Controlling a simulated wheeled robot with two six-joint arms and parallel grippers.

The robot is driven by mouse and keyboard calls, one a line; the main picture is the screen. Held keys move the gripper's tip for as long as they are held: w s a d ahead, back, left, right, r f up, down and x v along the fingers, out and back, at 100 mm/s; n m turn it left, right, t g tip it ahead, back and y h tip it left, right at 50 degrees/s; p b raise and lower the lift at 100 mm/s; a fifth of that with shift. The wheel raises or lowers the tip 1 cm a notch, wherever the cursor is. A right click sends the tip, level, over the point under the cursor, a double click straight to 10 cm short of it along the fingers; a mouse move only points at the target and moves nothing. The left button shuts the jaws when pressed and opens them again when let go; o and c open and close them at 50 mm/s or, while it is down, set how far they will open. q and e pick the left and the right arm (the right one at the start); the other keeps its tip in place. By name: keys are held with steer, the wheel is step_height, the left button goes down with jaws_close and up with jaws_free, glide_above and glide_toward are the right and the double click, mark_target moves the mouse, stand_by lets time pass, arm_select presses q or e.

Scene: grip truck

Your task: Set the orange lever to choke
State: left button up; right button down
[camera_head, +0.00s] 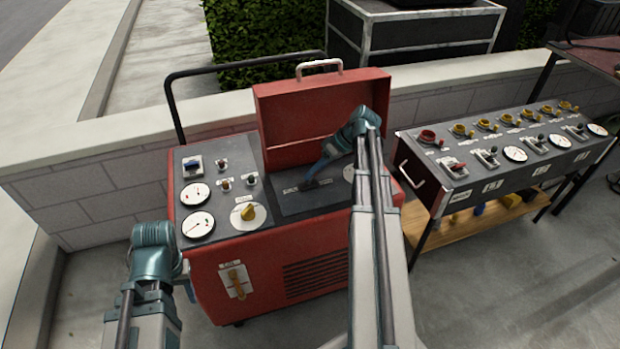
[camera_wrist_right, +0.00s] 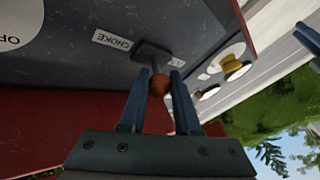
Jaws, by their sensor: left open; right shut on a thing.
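The orange lever's round knob (camera_wrist_right: 158,84) shows in the right wrist view between the two blue fingers of my right gripper (camera_wrist_right: 158,90), which is shut on it. The lever's dark base (camera_wrist_right: 158,55) is on the dark panel beside a white CHOKE label (camera_wrist_right: 112,40). A second label on its other side is mostly hidden. In the head view my right gripper (camera_head: 308,184) reaches down onto the red machine's recessed panel (camera_head: 288,203) and hides the knob. My left gripper (camera_head: 172,268) is open and empty, left of the red machine (camera_head: 215,285); its fingers are barely visible.
The red lid (camera_head: 320,110) stands open behind the panel. Gauges, switches and a yellow rotary knob (camera_head: 247,212) are on the left panel. A yellow handle (camera_head: 236,281) is on the front. Another control console (camera_head: 510,150) stands at the right. A low wall (camera_head: 110,180) runs behind.

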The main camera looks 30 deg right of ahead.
steer(key=shift+s+d+f+y+b, duration=0.15)
steer(key=shift+d+f+y+b, duration=0.3)
steer(key=shift+y+b, duration=0.65)
steer(key=shift+d+t+b, duration=0.1)
steer(key=shift+t+b, duration=0.2)
steer(key=shift+b, duration=0.1)
steer(key=shift+r, duration=0.1)
steer(key=c, duration=0.6)
jaws_free()
steer(key=shift+r, duration=0.1)
